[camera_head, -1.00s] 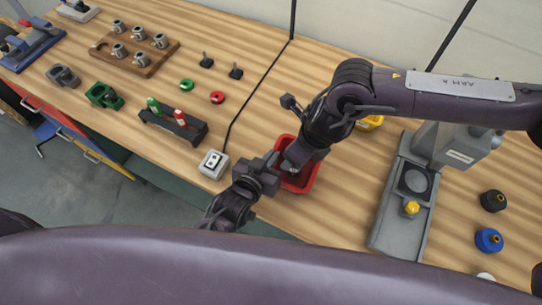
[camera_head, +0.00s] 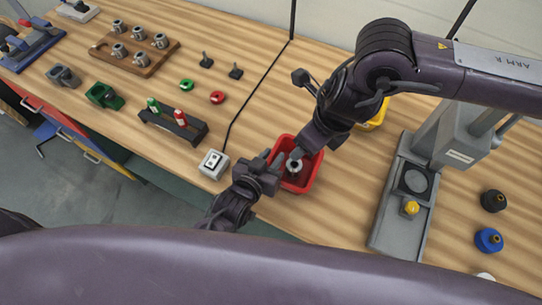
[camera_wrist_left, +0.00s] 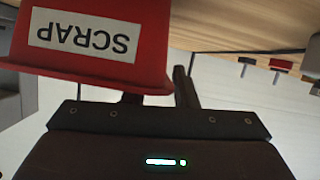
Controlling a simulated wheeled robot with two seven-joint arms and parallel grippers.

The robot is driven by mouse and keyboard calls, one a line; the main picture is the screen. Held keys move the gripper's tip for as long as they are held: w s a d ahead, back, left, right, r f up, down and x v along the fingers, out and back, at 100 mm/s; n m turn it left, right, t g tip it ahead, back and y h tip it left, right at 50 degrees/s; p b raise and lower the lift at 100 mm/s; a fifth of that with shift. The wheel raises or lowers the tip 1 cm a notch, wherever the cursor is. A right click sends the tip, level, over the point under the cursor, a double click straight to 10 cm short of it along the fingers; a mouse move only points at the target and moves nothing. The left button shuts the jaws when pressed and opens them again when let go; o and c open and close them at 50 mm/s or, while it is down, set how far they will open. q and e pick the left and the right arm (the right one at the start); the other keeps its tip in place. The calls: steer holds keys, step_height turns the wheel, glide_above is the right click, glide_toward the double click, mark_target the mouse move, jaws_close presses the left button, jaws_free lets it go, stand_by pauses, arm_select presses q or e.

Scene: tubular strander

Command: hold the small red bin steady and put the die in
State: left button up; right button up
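The small red bin (camera_head: 312,178) stands near the table's front edge. In the left wrist view its wall (camera_wrist_left: 150,48) carries an upside-down SCRAP label. My left gripper (camera_head: 272,163) is at the bin's left side, shut on its wall; one finger shows beside the bin in the left wrist view (camera_wrist_left: 183,88), the other is partly hidden by it. The die (camera_head: 293,166), a small grey ring with a dark hole, shows inside the bin's outline. My right gripper (camera_head: 304,150) is just above the bin's back rim, close to the die; its fingers are too small to read.
A grey machine with a yellow knob (camera_head: 410,208) stands to the right. A yellow bin (camera_head: 376,115) is partly hidden behind my right arm. A white switch box (camera_head: 213,164) with a cable sits left of the red bin. A black rack (camera_head: 172,125) stands farther left.

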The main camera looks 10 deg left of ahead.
arm_select(q)
steer(key=v, duration=1.2)
steer(key=shift+s, duration=0.1)
